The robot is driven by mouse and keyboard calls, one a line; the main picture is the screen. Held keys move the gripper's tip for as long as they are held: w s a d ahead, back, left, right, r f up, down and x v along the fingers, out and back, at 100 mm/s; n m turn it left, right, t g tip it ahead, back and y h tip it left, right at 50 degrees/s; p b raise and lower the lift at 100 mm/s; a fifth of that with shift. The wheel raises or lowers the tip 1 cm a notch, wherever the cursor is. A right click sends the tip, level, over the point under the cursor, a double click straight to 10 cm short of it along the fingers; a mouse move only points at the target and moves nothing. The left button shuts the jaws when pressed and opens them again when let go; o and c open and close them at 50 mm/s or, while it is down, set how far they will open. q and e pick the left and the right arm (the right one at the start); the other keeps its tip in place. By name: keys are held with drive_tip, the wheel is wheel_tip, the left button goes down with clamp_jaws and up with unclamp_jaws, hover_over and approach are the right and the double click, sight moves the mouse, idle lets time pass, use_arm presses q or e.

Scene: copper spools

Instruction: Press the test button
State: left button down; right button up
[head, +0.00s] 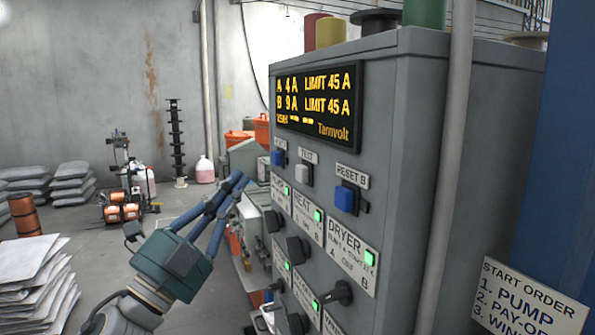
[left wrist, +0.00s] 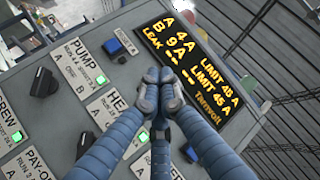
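The test button (head: 302,174) is a pale grey-white square button under a TEST label, on the front of the grey control cabinet (head: 400,150). It sits between two blue reset buttons, RESET B (head: 345,198) to its right and another (head: 278,158) to its left. My left gripper (head: 241,180) is in front of the panel, to the left of the buttons, with its blue fingers pointing up toward them. In the left wrist view the fingertips (left wrist: 160,84) are together and empty, below the display (left wrist: 197,70). The test button does not show there; the fingers probably cover it.
Below the buttons are several black rotary knobs, such as the dryer knob (head: 338,293), with green lamps. The display (head: 318,103) reads A 4 A, B 9 A. A vertical pipe (head: 447,160) runs along the cabinet's side. Sheet stacks (head: 32,280) stand at lower left.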

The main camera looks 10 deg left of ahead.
sight(302, 174)
use_arm(q)
drive_tip(key=w+d+p, duration=0.1)
drive_tip(key=w+d, duration=0.3)
drive_tip(key=d, duration=0.2)
drive_tip(key=shift+d+p, duration=0.15)
drive_tip(key=shift+p, duration=0.25)
idle(1.2)
drive_tip(key=shift+w+d, duration=0.25)
drive_tip(key=shift+d, duration=0.1)
drive_tip(key=shift+w+d, duration=0.25)
drive_tip(key=shift+d, duration=0.1)
idle(0.7)
drive_tip(key=shift+a, duration=0.1)
drive_tip(key=shift+s+a, duration=0.5)
drive_tip(key=shift+a, duration=0.1)
